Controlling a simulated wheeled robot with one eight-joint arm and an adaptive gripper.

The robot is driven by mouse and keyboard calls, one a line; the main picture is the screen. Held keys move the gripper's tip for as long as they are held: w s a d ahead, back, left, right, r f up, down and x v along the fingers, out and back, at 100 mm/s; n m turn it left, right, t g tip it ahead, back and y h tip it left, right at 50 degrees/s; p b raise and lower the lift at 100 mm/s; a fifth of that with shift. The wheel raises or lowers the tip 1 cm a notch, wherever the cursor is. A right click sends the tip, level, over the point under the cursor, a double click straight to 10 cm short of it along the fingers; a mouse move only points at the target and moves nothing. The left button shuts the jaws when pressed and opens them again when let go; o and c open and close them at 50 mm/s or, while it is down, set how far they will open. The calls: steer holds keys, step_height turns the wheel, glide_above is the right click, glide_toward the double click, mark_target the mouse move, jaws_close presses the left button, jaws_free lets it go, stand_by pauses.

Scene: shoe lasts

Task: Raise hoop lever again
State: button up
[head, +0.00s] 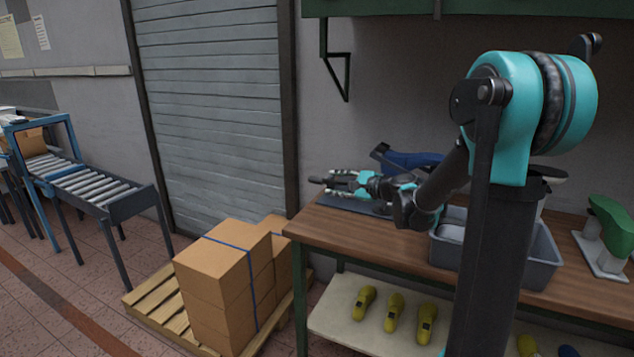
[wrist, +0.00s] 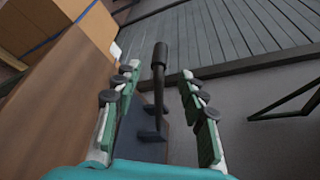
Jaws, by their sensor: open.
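The hoop lever (wrist: 160,56), a dark rod with a thicker black grip, stands between my gripper's fingers in the wrist view. It rises from a dark base plate (wrist: 139,148) with small brackets at its foot. My gripper (head: 338,182) is open, with a finger on each side of the lever and visible gaps between; it holds nothing. In the head view my gripper reaches left, low over the dark plate (head: 352,206) at the workbench's left end. A blue body (head: 412,160) with a dark end sits just behind my gripper; my arm hides part of it.
The wooden workbench (head: 345,236) carries a grey bin (head: 543,262) and a green device (head: 612,226) at right. Yellow shoe lasts (head: 394,312) lie on the lower shelf. Cartons (head: 215,282) stand on a pallet left of the bench. A roller shutter (head: 210,100) is behind.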

mark_target(316, 180)
steer(key=x, duration=0.9)
steer(key=shift+s, duration=0.1)
jaws_close()
